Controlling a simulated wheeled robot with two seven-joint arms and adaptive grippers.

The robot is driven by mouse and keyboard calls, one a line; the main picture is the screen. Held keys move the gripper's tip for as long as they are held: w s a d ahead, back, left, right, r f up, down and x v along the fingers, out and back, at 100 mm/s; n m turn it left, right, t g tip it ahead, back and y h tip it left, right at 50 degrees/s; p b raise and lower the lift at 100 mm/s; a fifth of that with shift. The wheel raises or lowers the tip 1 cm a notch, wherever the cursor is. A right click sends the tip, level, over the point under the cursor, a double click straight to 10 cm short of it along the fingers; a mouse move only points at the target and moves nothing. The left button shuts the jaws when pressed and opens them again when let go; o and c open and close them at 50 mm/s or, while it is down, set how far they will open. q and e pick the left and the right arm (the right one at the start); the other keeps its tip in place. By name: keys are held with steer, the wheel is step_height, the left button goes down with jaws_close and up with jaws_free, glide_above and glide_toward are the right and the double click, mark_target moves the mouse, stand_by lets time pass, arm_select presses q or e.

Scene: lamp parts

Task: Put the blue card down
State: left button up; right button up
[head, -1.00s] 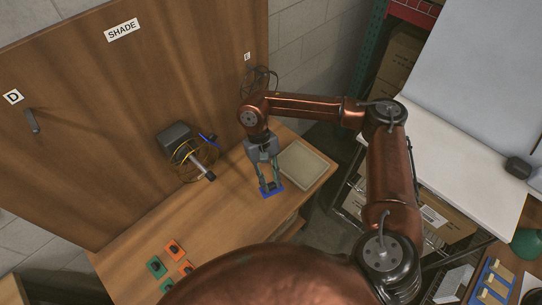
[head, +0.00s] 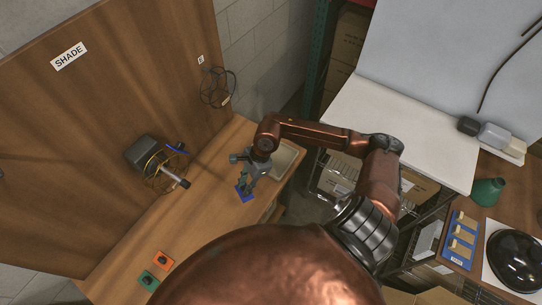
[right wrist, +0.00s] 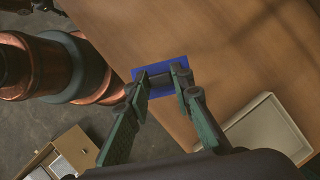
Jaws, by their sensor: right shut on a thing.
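The blue card (head: 244,196) is a flat square with a dark grip piece on top. My right gripper (head: 247,186) is shut on that grip piece, over the wooden table near its front edge. In the right wrist view, the blue card (right wrist: 158,69) lies between and beyond the fingertips of the right gripper (right wrist: 165,82). I cannot tell whether the card touches the table top. My left gripper is not in view.
A shallow pale tray (head: 289,155) sits right of the card and also shows in the right wrist view (right wrist: 298,152). An orange card (head: 164,260) and a green card (head: 149,281) lie toward the lower left. A lamp-like part with wires (head: 143,152) is at the board.

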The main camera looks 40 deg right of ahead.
steer(key=d+r+m+t+h+p, duration=0.1)
steer(key=d+m+t+h+p, duration=0.15)
steer(key=d+m, duration=0.65)
steer(key=w+d+f+m, duration=0.1)
steer(key=w+d+f, duration=0.1)
steer(key=w+d+f+m+p, duration=0.1)
steer(key=w+d+f, duration=0.2)
steer(key=w+d+f+m+t+h+p, duration=0.1)
steer(key=w+d+f, duration=0.2)
steer(key=shift+w+d+f+m, duration=0.15)
steer(key=shift+w+f+m, duration=0.1)
steer(key=shift+m, duration=0.05)
steer(key=shift+w+d+f, duration=0.1)
steer(key=shift+f, duration=0.1)
step_height(320, 180, down, 3)
steer(key=shift+w+d+f+p, duration=0.15)
steer(key=shift+p, duration=0.45)
steer(key=shift+f, duration=0.1)
steer(key=o, duration=0.5)
steer(key=shift+f, duration=0.1)
steer(key=shift+o, duration=0.8)
